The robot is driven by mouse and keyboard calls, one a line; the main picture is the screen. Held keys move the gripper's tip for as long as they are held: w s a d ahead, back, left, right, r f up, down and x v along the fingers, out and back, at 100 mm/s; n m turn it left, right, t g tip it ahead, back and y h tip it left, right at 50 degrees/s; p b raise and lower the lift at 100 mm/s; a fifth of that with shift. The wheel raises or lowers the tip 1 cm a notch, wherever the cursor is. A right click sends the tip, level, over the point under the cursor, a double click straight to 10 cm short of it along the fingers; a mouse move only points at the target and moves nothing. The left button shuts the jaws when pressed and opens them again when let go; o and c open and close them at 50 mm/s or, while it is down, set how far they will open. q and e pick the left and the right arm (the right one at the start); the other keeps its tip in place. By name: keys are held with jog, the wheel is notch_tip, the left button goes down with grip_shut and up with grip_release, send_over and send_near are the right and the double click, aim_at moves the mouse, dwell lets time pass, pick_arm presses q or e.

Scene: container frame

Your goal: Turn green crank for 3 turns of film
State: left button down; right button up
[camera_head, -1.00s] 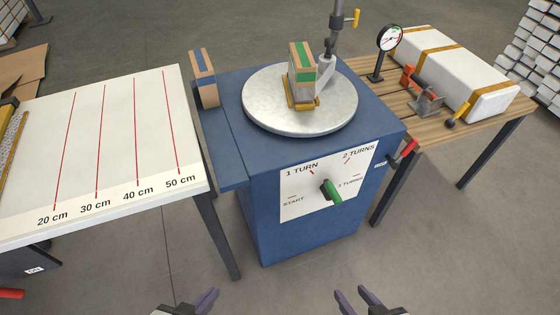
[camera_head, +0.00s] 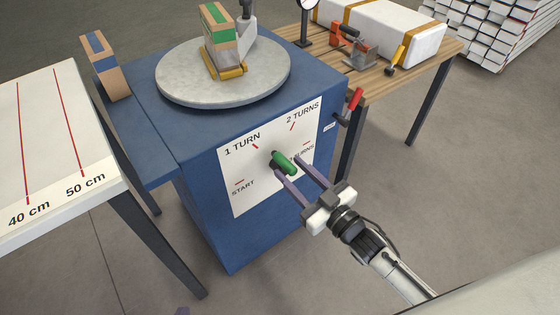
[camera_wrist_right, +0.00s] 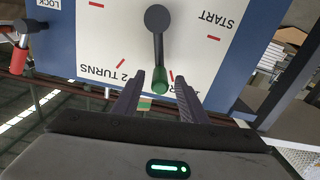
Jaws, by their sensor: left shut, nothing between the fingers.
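The green crank (camera_head: 285,163) sits on a white dial plate (camera_head: 245,205) on the front of a blue cabinet (camera_head: 200,205). My right gripper (camera_head: 298,172) is open at the crank, with its fingertips to either side of the green handle. In the right wrist view the dial is upside down and the green handle (camera_wrist_right: 160,82) lies between the open fingertips (camera_wrist_right: 158,88). I cannot tell whether either finger touches it. Only a fingertip of my left gripper (camera_head: 183,311) shows at the bottom edge; it is away from the crank.
A grey turntable (camera_head: 175,88) on the cabinet carries a green-striped box (camera_head: 217,40). A red lock handle (camera_head: 354,100) sticks out right of the dial. A white table (camera_head: 45,150) stands left and a wooden table (camera_head: 380,83) right. Floor in front is clear.

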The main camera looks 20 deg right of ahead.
aim_at(280, 159)
jog(key=x, duration=0.5)
jog(key=shift+w+a+b, duration=0.1)
jog(key=shift+w+b, duration=0.15)
jog(key=shift+b, duration=0.05)
grip_shut()
